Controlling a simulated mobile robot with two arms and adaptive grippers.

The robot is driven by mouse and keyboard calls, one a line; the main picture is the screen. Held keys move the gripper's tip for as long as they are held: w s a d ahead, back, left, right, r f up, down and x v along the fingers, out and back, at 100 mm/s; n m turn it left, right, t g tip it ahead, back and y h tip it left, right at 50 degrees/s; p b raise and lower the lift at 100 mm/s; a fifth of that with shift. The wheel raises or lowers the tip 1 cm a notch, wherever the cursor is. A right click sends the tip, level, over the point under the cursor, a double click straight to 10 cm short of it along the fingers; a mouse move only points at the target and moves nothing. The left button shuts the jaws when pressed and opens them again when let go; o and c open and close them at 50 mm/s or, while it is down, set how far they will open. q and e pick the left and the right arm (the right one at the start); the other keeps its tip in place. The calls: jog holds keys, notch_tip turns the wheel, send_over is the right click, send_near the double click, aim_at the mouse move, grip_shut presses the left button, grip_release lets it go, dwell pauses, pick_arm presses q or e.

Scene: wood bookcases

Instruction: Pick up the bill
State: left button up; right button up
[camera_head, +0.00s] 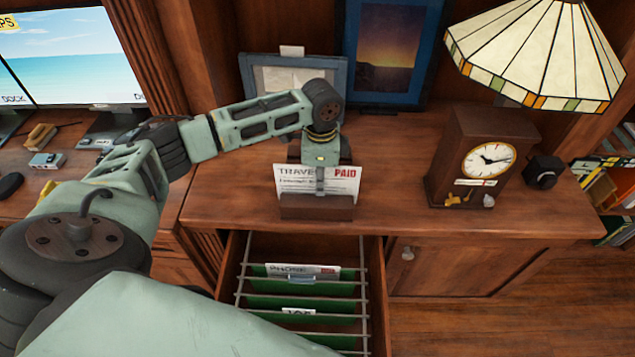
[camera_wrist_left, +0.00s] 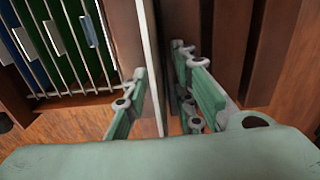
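The bill (camera_head: 292,186) is a white sheet marked "TRAVE…" and "PAID". It stands upright in a small dark wooden holder (camera_head: 316,208) on the cabinet top. My left gripper (camera_head: 320,178) reaches down over it from behind, with one finger in front of the sheet. In the left wrist view the bill (camera_wrist_left: 149,60) shows nearly edge-on as a thin pale strip. There my left gripper's fingers (camera_wrist_left: 162,82) are apart, one on each side of the strip; I cannot tell whether either touches it. My right gripper is out of view.
Below, an open drawer (camera_head: 374,300) holds green hanging folders (camera_head: 310,287) and a paper. A framed picture (camera_head: 292,75) stands behind my gripper. A clock (camera_head: 478,160) and lamp (camera_head: 540,55) stand right. The cabinet top between holder and clock is clear.

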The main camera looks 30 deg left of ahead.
pick_arm(q)
jog(key=shift+f, duration=0.45)
jog(key=shift+c, duration=0.2)
grip_shut()
jog(key=shift+r, duration=0.15)
notch_tip(320, 180, up, 10)
jog(key=shift+f+b, duration=0.1)
jog(key=shift+b, duration=0.45)
